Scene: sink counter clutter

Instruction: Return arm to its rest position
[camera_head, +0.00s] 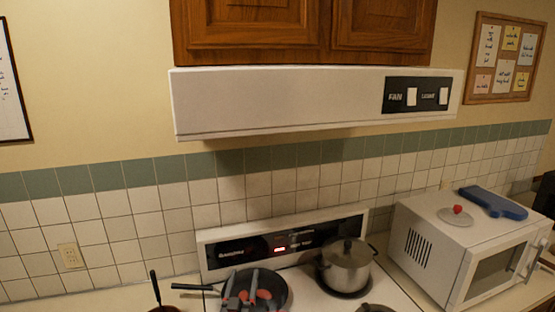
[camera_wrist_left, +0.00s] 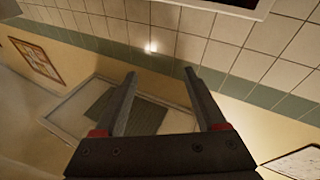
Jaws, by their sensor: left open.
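My left gripper (camera_head: 244,278) shows at the bottom of the head view, its grey fingers with red parts overlapping the dark pan (camera_head: 275,285) on the stove. In the left wrist view the gripper (camera_wrist_left: 160,74) is open, with its two fingers apart and nothing between them. The tiled wall and the underside of the range hood (camera_wrist_left: 80,92) lie beyond the fingers. Most of my left arm is out of sight. My right gripper is in neither view.
A lidded steel pot (camera_head: 346,268) stands on the stove. A white microwave (camera_head: 430,245) at the right carries a loose lid (camera_head: 455,217) and a blue object (camera_head: 493,203). The range hood (camera_head: 280,103) hangs above. A second pan's handle (camera_head: 155,288) shows lower left.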

